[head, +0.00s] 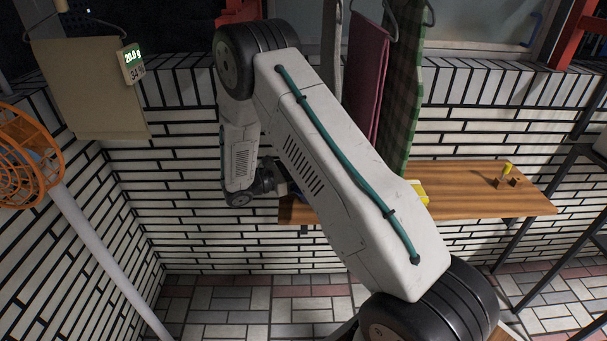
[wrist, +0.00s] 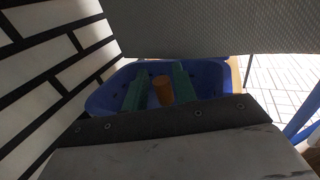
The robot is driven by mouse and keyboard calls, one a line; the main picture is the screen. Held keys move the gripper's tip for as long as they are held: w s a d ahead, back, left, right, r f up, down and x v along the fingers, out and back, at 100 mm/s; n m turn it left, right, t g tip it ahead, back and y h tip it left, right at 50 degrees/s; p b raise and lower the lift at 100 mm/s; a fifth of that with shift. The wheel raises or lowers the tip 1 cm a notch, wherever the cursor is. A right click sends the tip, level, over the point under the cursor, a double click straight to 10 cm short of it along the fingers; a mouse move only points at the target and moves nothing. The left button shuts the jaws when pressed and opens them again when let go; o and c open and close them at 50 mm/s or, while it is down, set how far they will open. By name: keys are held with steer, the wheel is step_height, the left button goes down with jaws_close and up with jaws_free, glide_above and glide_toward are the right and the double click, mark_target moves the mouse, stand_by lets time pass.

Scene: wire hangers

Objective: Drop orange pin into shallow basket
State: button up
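In the wrist view the orange pin (wrist: 162,90) stands out against the blue inside of the shallow basket (wrist: 99,98). The two green fingers of my gripper (wrist: 160,80) reach over the basket, one on each side of the pin. The pin lies close to the right finger, with a narrow dark gap towards the left one. I cannot tell whether the fingers touch the pin or whether it rests on the basket floor. In the head view my arm hides the pin and most of the gripper area.
A wooden shelf (head: 470,190) runs along the tiled wall, with a yellow block (head: 419,193) and a small yellow-topped peg (head: 507,172) on it. Maroon cloth (head: 366,75) and green checked cloth (head: 403,90) hang above. A grey sheet crosses the wrist view's top.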

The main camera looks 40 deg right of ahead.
steer(key=w+a, duration=0.2)
steer(key=a, duration=0.9)
steer(key=shift+w+a+r, duration=0.15)
steer(key=shift+w+a, duration=0.05)
steer(key=shift+a, duration=0.2)
steer(key=s+m+y, duration=0.1)
steer(key=s, duration=0.1)
steer(key=s+m+g+y, duration=0.1)
steer(key=s, duration=0.1)
steer(key=s+f+g, duration=0.1)
steer(key=s, duration=0.1)
steer(key=shift+a+f+m+y, duration=0.1)
steer(key=shift+a+m+y, duration=0.05)
steer(key=shift+m+y, duration=0.25)
steer(key=s+a+r+m+t+y, duration=0.2)
steer(key=s+r+m+y, duration=0.4)
steer(key=s+r, duration=0.6)
steer(key=s+a+r+m+t+y, duration=0.3)
steer(key=s+r+m+y, duration=0.4)
steer(key=s+r, duration=0.5)
steer(key=s+t+y, duration=0.1)
steer(key=s, duration=0.4)
steer(key=shift+a+r+t+y, duration=0.2)
steer(key=shift+r+t+y, duration=0.2)
